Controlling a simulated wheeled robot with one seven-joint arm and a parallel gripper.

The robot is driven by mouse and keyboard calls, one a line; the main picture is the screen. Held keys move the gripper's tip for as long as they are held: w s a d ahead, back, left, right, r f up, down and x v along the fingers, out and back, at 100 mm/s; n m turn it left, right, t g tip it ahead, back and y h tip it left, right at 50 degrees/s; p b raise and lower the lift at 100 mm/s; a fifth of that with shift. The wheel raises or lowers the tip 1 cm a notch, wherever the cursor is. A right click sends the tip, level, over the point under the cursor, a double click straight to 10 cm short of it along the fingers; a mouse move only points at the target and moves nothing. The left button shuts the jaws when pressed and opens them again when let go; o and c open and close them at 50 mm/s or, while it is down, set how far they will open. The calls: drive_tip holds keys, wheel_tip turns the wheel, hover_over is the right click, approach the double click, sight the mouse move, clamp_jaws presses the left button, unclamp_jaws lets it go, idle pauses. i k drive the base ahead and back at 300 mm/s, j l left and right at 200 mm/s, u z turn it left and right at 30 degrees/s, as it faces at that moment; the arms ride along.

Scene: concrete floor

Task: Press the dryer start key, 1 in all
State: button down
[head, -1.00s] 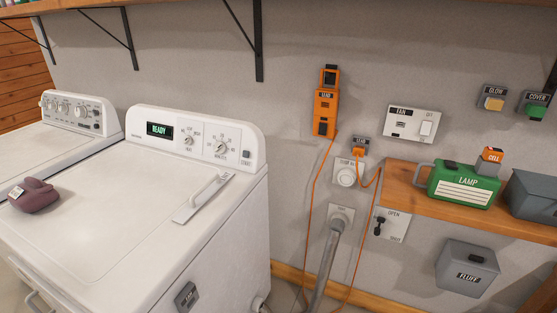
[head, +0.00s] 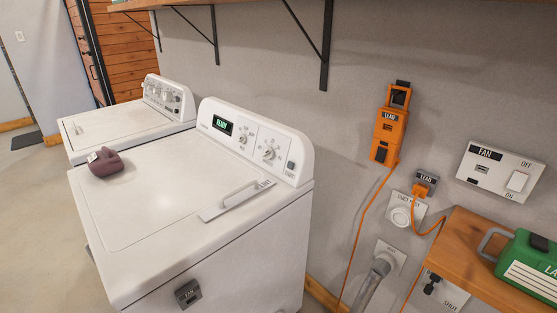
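The dryer (head: 150,205) is the white machine in the middle of the head view. Its control panel (head: 255,143) carries a dark display (head: 222,125) with green text that reads READY, and two round dials. The start key (head: 291,166) is a small grey square at the panel's right end, with a small label under it. No finger or tool touches it. My gripper is not in view.
A second white machine (head: 100,125) stands to the left. An orange LEAD unit (head: 389,134), a FAN switch plate (head: 500,172) and a wooden shelf (head: 465,245) are on the right.

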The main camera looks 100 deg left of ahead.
sight(290, 165)
drive_tip(key=i+u, duration=0.35)
drive_tip(key=i, duration=0.15)
drive_tip(key=i+u, duration=0.45)
drive_tip(key=u, duration=1.75)
